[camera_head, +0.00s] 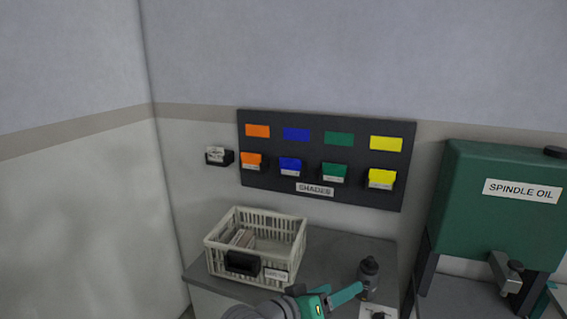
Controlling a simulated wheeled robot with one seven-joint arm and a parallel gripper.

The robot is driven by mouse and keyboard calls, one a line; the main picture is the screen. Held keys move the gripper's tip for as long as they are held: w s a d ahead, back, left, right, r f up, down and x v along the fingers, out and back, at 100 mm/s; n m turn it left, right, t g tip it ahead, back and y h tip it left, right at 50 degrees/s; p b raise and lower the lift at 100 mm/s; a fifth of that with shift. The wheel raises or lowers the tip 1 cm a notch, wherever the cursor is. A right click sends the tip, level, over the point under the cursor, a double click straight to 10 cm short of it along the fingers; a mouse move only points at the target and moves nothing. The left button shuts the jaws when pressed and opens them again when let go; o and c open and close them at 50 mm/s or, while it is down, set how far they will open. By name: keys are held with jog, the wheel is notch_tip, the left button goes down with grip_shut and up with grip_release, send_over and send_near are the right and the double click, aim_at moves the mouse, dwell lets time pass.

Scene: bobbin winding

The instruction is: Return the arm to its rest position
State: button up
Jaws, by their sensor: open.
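My gripper (340,297) shows at the bottom edge, in teal and grey, partly cut off by the frame. It is open, and I see nothing held in it. One teal part reaches right toward a dark grey bottle (369,272) standing on the grey cabinet top; I cannot tell whether they touch. My grey and black arm links lie low, in front of the cabinet. Most of the arm is out of view.
A cream slatted crate (297,232) with a few items inside stands left on the cabinet (345,247). A dark SHADES board (225,175) with coloured bins hangs behind. A small wall holder (217,156) is left of it. A green SPINDLE OIL tank (490,220) stands right.

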jog(key=s+a+f+n+t+y, duration=0.2)
jog(key=s+f+n+t+y, duration=0.25)
jog(key=s+f, duration=0.4)
jog(key=s+a+f+n+t+y, duration=0.25)
jog(key=s+f+n+y, duration=0.3)
jog(key=f, duration=0.55)
jog(key=s+a+f+m, duration=0.1)
jog(key=s+a+m, duration=0.2)
jog(key=s, duration=1)
jog(key=s+a+f+m+y, duration=0.1)
jog(key=s+a+m, duration=0.3)
jog(key=s, duration=0.9)
jog(key=shift+s+a+f+g+y, duration=0.3)
jog(key=shift+a+f+g, duration=0.1)
jog(key=shift+f, duration=0.25)
